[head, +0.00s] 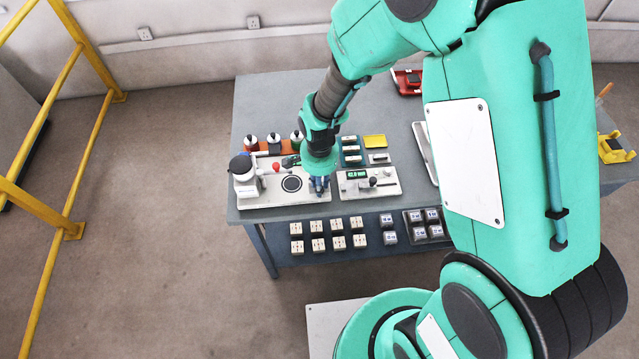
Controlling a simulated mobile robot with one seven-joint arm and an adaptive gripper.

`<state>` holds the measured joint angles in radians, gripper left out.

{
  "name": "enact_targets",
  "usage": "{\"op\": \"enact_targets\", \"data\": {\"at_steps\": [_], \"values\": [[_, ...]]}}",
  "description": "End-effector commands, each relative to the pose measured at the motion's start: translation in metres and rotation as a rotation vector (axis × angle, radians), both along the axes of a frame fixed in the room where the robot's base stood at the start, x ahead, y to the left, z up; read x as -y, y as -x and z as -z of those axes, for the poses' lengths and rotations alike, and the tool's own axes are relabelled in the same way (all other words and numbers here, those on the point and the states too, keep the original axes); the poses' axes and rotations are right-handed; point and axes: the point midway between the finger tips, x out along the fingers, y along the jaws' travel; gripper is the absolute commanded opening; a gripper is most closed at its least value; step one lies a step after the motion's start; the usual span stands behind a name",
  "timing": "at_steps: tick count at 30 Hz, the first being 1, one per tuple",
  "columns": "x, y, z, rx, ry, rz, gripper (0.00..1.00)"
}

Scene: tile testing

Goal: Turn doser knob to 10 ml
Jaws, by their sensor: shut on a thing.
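The doser station is a pale base plate (268,196) near the front left of the table. It carries a white vessel with a black lid (242,168), a red button (275,166) and a dark round ring (291,183). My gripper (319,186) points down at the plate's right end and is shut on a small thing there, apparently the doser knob. The gripper and wrist hide most of that knob, and its scale and setting cannot be read from here.
A second pale device (352,189) with a green display (357,174) and a dark lever stands close to the right. Bottles (274,140) stand behind the doser. Several small blocks (338,243) lie on the lower shelf. The table's back left (275,100) is clear.

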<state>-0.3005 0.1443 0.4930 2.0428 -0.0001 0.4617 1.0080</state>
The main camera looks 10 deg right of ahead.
Motion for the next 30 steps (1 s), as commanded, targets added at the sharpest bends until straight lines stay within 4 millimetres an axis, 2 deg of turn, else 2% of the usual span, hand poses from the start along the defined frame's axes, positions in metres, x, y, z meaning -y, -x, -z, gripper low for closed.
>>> {"op": "enact_targets", "data": {"at_steps": [21, 30], "values": [[-0.0001, 0.0001, -0.0009, 0.000, 0.000, -0.524, 0.00], [-0.0002, -0.0001, -0.0003, 0.000, 0.000, -0.647, 0.00]]}}
